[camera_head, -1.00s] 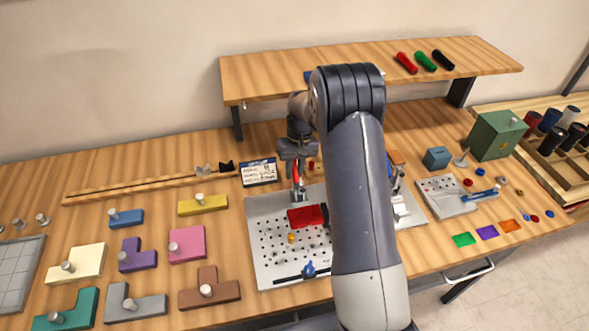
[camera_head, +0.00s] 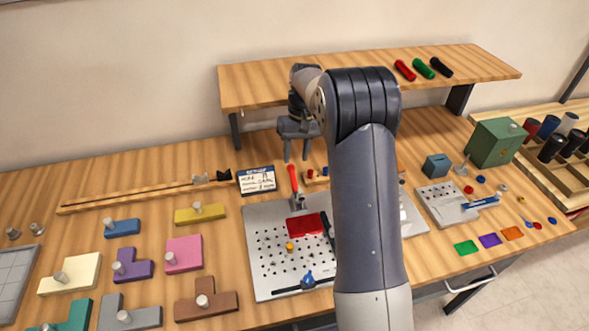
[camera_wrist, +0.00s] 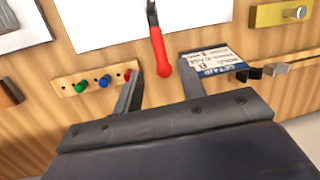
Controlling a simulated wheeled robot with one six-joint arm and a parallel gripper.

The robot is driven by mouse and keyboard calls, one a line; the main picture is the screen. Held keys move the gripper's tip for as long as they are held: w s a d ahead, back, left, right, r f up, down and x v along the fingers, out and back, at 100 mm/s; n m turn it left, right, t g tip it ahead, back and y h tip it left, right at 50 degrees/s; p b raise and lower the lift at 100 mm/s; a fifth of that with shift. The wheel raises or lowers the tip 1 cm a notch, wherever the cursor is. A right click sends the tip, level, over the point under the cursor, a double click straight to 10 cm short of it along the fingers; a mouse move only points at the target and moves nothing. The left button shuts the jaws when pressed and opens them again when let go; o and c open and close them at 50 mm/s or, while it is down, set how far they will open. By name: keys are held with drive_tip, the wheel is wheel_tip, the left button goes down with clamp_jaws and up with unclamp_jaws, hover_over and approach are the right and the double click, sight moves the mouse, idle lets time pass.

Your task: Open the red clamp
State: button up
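The red clamp's red handle (camera_head: 293,179) stands up at a steep tilt at the back of the perforated metal plate (camera_head: 262,272). The handle also shows in the wrist view (camera_wrist: 158,52), its rounded end lying between the lines of the two fingers. A red block (camera_head: 306,225) lies on the plate in front of the clamp. My gripper (camera_head: 296,160) is open and empty, above and behind the handle's tip, apparently apart from it. Its spread fingers also show in the wrist view (camera_wrist: 162,80). My arm hides the plate's right side.
A setup card (camera_head: 257,180) stands left of the clamp. A wooden strip with coloured knobs (camera_wrist: 92,84) lies on the other side. A shelf (camera_head: 290,88) spans the back above the table. Coloured blocks with knobs fill the left, including a pink one (camera_head: 184,254).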

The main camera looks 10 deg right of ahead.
wheel_tip(320, 180, up, 2)
drive_tip(key=shift+w+d+r, duration=0.1)
drive_tip(key=shift+w+d, duration=0.05)
drive_tip(key=shift+c, duration=0.3)
drive_tip(key=shift+m, duration=0.3)
drive_tip(key=c, duration=0.3)
drive_tip(key=shift+s+d+r+m+t+b, duration=0.1)
drive_tip(key=shift+s+r+m+t+b, duration=0.15)
drive_tip(key=shift+s+m+t+b, duration=0.3)
drive_tip(key=shift+c, duration=0.7)
drive_tip(key=s+m+t+b, duration=0.1)
drive_tip(key=m, duration=0.1)
drive_tip(key=s+r+m+t, duration=0.1)
drive_tip(key=m, duration=0.1)
drive_tip(key=s+r+m+t+y+b, duration=0.1)
drive_tip(key=m, duration=0.1)
drive_tip(key=shift+s+d+r+m+b, duration=0.1)
drive_tip(key=shift+s+d+m+b, duration=0.05)
drive_tip(key=shift+d+m+b, duration=0.15)
clamp_jaws()
drive_tip(key=s+r+m+t+b, duration=0.25)
drive_tip(key=s+m, duration=0.25)
drive_tip(key=m, duration=0.3)
drive_tip(key=m+t, duration=0.2)
drive_tip(key=m, duration=0.1)
approach(294, 175)
drive_tip(key=shift+n, duration=0.25)
drive_tip(key=x, duration=0.7)
drive_tip(key=shift+r, duration=0.1)
